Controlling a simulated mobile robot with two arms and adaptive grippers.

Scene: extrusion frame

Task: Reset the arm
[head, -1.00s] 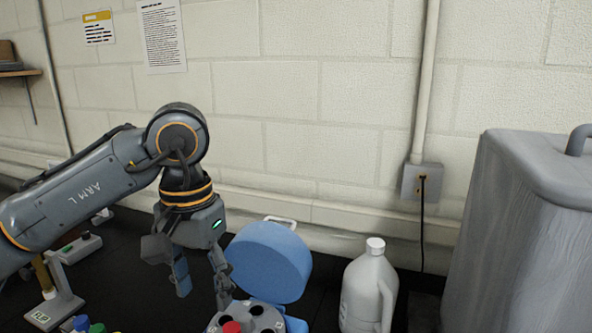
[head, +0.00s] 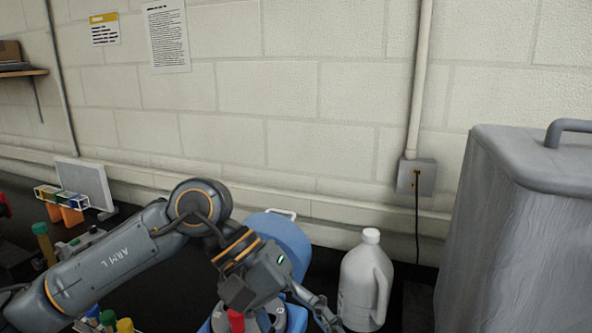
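My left arm reaches in from the lower left. My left gripper (head: 292,318) is low over the blue centrifuge-like device, whose round blue lid (head: 283,236) stands raised behind it. The gripper looks open, with one finger angled out to the lower right. The other finger is mostly hidden, and the tips are at or below the picture's edge. A red-capped tube (head: 236,320) shows just below the gripper's left side; I cannot tell whether they touch. My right gripper is out of view.
A white jug (head: 365,283) stands close to the right of the gripper. A large grey container (head: 520,230) fills the right side. Tubes with coloured caps (head: 108,320) sit at the bottom left. A rack of tubes (head: 62,197) and a pale panel (head: 86,183) are farther back.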

